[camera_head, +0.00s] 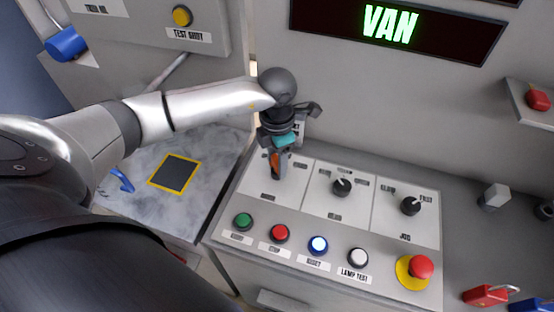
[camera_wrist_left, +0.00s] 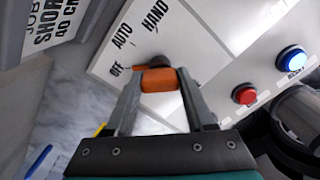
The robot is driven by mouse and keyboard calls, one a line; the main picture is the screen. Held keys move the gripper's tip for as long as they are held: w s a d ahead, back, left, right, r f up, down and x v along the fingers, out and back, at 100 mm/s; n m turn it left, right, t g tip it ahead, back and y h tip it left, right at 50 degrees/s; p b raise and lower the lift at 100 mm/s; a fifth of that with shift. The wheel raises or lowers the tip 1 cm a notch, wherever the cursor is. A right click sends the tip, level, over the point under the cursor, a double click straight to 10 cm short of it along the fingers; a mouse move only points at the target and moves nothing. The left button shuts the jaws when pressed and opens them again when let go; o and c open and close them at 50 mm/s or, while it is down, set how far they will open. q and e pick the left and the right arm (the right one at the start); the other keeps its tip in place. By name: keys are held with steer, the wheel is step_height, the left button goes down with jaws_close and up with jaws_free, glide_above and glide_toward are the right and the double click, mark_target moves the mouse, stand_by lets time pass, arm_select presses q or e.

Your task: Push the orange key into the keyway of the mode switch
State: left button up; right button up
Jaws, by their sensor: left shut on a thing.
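My left gripper (camera_head: 277,163) is over the leftmost section of the control panel, fingers pointing down. It is shut on the orange key (camera_wrist_left: 162,84), which sits between the two fingertips in the left wrist view. The key shows as a small orange patch in the head view. The mode switch (camera_wrist_left: 158,62), a dark round part by the labels OFF, AUTO and HAND, lies just beyond the key. The key and fingers cover much of it, and its keyway is hidden. I cannot tell whether the key touches the switch. My right gripper is not in view.
Two black rotary knobs (camera_head: 341,187) (camera_head: 410,206) stand right of the gripper. Several push buttons line the panel front, with a red emergency stop (camera_head: 420,267) at right. A marble-like surface (camera_head: 215,159) lies left. Red and blue padlocks are at lower right.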

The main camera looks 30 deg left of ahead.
arm_select(q)
steer(key=o, duration=1.2)
step_height(320, 180, up, 15)
steer(key=shift+r, duration=0.1)
